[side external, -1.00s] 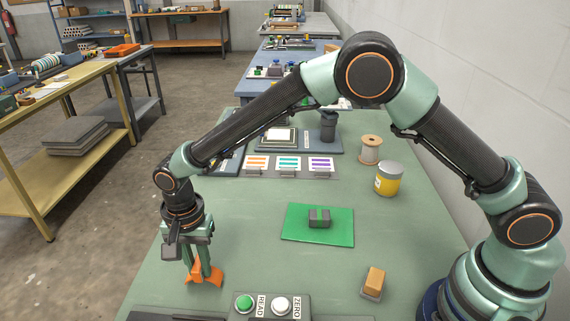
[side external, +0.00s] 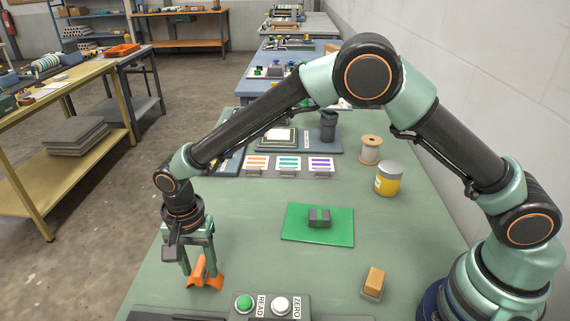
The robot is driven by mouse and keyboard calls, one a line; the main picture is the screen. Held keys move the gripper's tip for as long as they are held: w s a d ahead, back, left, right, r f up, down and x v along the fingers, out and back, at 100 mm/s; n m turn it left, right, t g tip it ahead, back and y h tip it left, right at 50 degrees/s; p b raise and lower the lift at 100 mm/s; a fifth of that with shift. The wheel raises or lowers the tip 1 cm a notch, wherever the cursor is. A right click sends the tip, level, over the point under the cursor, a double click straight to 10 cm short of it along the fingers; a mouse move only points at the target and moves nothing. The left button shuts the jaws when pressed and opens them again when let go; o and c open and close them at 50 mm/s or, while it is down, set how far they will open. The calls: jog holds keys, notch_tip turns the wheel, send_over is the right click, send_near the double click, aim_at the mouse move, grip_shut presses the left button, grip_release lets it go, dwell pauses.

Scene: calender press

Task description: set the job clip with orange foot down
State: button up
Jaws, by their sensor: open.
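The job clip with the orange foot (side external: 203,275) stands on the green table at the front left, its orange foot on the table top. My gripper (side external: 200,268) is directly above and around it, pointing down. Its fingers are apart, one on each side of the clip's upright orange part, with a gap visible at the left. The fingers hide part of the clip.
A control box with a green READ button (side external: 244,303) and a white ZERO button (side external: 281,305) sits close right of the clip. A green mat (side external: 335,236) bears a grey block (side external: 319,218). A yellow can (side external: 388,178), a spool (side external: 370,150) and colour-striped cards (side external: 289,164) stand farther back.

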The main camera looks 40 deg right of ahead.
aim_at(199, 267)
notch_tip(199, 267, up, 11)
jog(key=d+r+n+t, duration=0.1)
jog(key=d+r+n, duration=0.1)
jog(key=d+r, duration=0.45)
jog(key=s+d+r+n+t, duration=0.2)
jog(key=s+d, duration=0.4)
jog(key=d, duration=0.5)
jog(key=s+d+r+n+t, duration=0.2)
jog(key=s+d+n, duration=0.3)
jog(key=d, duration=0.6)
jog(key=shift+s+d+t, duration=0.25)
jog(key=shift+s+t, duration=0.05)
jog(key=shift+s, duration=0.45)
